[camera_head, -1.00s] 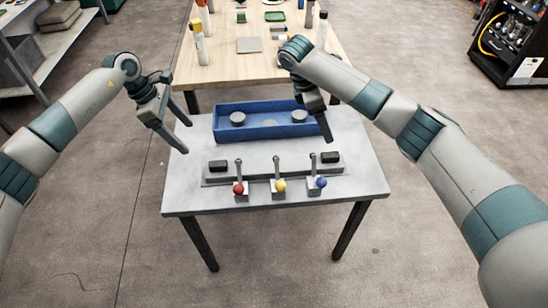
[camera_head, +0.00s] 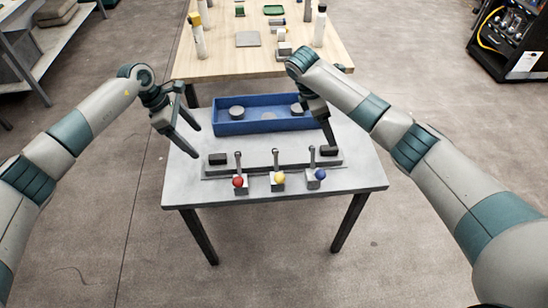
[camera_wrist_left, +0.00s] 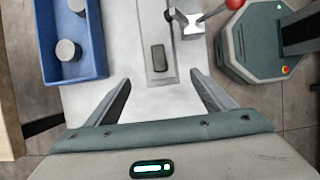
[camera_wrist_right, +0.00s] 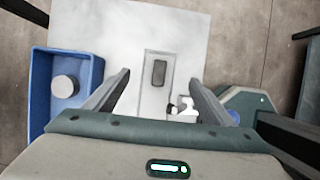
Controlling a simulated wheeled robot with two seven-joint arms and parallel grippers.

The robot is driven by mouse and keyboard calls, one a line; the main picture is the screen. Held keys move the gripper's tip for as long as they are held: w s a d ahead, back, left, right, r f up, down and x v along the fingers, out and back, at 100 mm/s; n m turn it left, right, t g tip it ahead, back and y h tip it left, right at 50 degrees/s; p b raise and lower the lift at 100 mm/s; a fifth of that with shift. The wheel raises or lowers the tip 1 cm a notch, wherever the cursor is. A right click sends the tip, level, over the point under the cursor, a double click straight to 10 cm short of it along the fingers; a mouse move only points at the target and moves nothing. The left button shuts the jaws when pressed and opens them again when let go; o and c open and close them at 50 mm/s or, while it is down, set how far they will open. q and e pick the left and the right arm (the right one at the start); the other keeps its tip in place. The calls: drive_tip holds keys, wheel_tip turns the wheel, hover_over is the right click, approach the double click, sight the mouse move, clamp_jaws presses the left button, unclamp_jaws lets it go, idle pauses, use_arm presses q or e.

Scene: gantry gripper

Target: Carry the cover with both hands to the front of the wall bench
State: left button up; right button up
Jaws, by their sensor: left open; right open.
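The cover appears to be the long flat grey plate (camera_head: 270,168) with a dark handle block near each end, lying on the grey table (camera_head: 350,187). Its left handle (camera_head: 218,159) also shows in the left wrist view (camera_wrist_left: 158,57). Its right handle (camera_head: 329,151) also shows in the right wrist view (camera_wrist_right: 159,72). My left gripper (camera_head: 196,143) is open and empty, above and left of the left handle. My right gripper (camera_head: 328,138) is open above the right handle, its fingers on either side of it in the right wrist view. I cannot tell which surface is the wall bench.
Levers with a red (camera_head: 238,181), a yellow (camera_head: 279,178) and a blue ball (camera_head: 320,174) stand along the plate's front edge. A blue tray (camera_head: 228,127) with grey discs lies behind it. A wooden table (camera_head: 215,67) stands beyond, a shelf (camera_head: 65,45) at far left.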

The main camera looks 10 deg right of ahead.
sight(212, 157)
use_arm(q)
drive_tip(key=x, duration=1.2)
use_arm(e)
drive_tip(key=x, duration=1.2)
drive_tip(key=shift+d, duration=0.1)
use_arm(q)
drive_tip(key=c, duration=1.6)
use_arm(e)
drive_tip(key=c, duration=1.6)
